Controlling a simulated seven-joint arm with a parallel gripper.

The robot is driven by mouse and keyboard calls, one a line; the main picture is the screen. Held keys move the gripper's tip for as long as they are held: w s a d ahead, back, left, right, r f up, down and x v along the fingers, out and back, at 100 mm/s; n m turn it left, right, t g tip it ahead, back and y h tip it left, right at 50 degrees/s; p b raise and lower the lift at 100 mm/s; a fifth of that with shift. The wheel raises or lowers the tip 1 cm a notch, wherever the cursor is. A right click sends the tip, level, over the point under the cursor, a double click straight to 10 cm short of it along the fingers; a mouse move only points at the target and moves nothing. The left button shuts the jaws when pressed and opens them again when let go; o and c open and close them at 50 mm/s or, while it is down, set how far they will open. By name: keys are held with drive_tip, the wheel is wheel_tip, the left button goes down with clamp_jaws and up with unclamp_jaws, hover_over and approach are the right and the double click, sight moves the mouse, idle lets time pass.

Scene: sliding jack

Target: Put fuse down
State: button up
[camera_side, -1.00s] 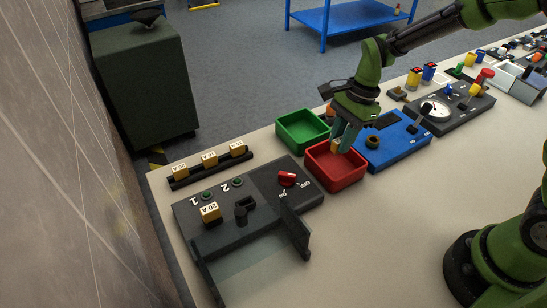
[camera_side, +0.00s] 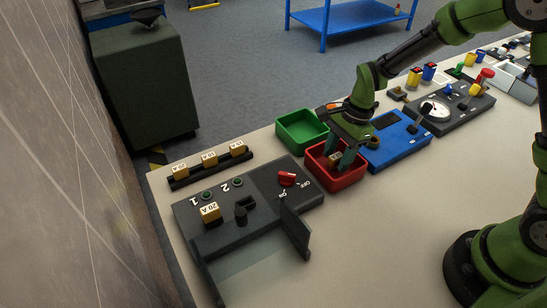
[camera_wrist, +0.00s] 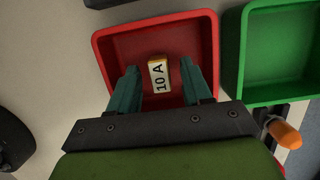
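My gripper (camera_side: 336,160) is low over the red tray (camera_side: 338,184), with its fingertips inside the tray. In the wrist view my gripper (camera_wrist: 160,88) is open, with a clear gap on each side of the fuse. The fuse (camera_wrist: 159,75), a small yellow block with a white "10 A" label, is in the red tray (camera_wrist: 116,40) between the fingers, touching neither. In the side view the fuse (camera_side: 335,158) is partly hidden by the fingers.
The green tray (camera_side: 299,130) is empty, beside the red one. The fuse box (camera_side: 245,210) holds a 20 A fuse (camera_side: 210,211), with its cover open. A rack (camera_side: 210,170) behind holds 3 fuses. A blue device (camera_side: 397,145) stands to the right.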

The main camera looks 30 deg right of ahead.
drive_tip(key=v, duration=1.3)
drive_tip(key=s+d+r+n+t, duration=0.1)
drive_tip(key=s+r+n+t, duration=0.6)
drive_tip(key=s+n, duration=0.7)
wheel_tip(320, 180, up, 2)
drive_tip(key=shift+s+d+r+h, duration=0.1)
drive_tip(key=shift+s+d+h, duration=0.3)
drive_tip(key=shift+s, duration=0.1)
